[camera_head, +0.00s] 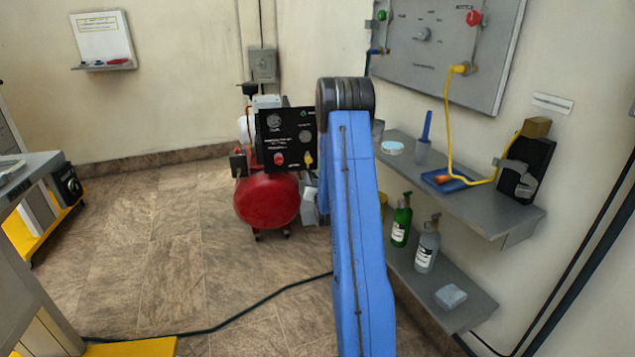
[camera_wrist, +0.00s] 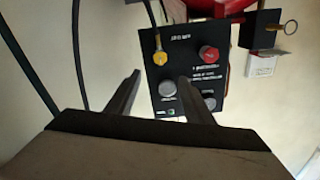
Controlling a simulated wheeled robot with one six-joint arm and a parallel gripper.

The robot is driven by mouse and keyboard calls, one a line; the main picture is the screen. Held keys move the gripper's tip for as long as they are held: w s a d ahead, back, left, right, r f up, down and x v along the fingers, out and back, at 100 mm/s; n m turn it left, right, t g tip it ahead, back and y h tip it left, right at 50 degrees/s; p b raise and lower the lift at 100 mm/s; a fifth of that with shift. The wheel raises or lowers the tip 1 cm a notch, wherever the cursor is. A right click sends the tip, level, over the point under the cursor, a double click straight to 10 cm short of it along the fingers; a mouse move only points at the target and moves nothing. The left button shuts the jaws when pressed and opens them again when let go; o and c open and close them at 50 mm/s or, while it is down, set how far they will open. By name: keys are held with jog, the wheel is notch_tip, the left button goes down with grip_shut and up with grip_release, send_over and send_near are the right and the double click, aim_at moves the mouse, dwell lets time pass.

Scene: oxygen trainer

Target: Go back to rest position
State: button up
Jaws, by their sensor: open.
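My gripper (camera_wrist: 155,95) shows in the wrist view with its two dark fingers apart and nothing between them. It points toward the black control panel (camera_wrist: 190,65), which appears upside down there, with a red knob (camera_wrist: 209,54), a yellow connector (camera_wrist: 160,57) and grey dials. The right finger overlaps the panel in the picture; I cannot tell how near it is. In the head view the panel (camera_head: 287,140) sits above a red compressor tank (camera_head: 267,200). My blue arm stands in front, and the gripper is hidden behind it.
A grey two-level shelf (camera_head: 520,218) on the right holds a green bottle (camera_head: 402,220), a grey bottle (camera_head: 427,245) and a blue tray (camera_head: 447,181). A wall panel (camera_head: 440,50) has a yellow hose. A black cable (camera_head: 250,308) crosses the floor. A workbench (camera_head: 35,165) stands left.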

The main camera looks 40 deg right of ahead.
jog(key=shift+s+a, duration=0.15)
jog(key=shift+s, duration=0.1)
dwell(0.5)
jog(key=s+a+r+n+g+y, duration=0.2)
jog(key=a+r, duration=0.5)
jog(key=a, duration=0.3)
jog(key=s+a+r+n+g+y, duration=0.1)
jog(key=s+a+r+y, duration=0.1)
jog(key=a+r, duration=0.7)
jog(key=s+a+r+n+g+y, duration=0.3)
jog(key=s+a, duration=1.1)
jog(key=a, duration=0.2)
jog(key=s+a+n+g, duration=0.1)
jog(key=s+a, duration=0.3)
jog(key=s, duration=0.5)
jog(key=s+a+f+n+g+y, duration=0.1)
jog(key=s+a, duration=0.3)
jog(key=s, duration=0.6)
jog(key=s+a+n+g+y, duration=0.1)
jog(key=s+a, duration=0.3)
jog(key=s, duration=0.6)
jog(key=shift+f+g, duration=0.35)
jog(key=shift+g, duration=0.45)
